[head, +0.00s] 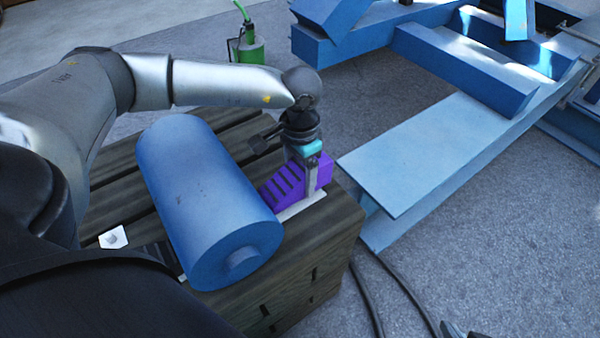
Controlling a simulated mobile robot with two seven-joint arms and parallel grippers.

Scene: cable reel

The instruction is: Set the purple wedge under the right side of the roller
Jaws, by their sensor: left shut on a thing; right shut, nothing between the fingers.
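The blue roller (200,195) lies on its side on a wooden crate (318,252). The purple wedge (284,190), with a ridged slope, is at the roller's right side, its low end toward the roller. From here I cannot tell whether it touches the roller. My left gripper (310,180) comes from above and is shut on the wedge's tall end; its fingers partly hide it. Only a small tip of my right gripper (460,331) shows at the bottom edge, shut and empty, well away from the crate.
A dark ridged piece (160,254) and a white tag (113,238) are at the roller's left side. Blue steel beams (440,150) stand right of the crate. Black cables (372,300) run along the floor. A green can (250,50) stands behind.

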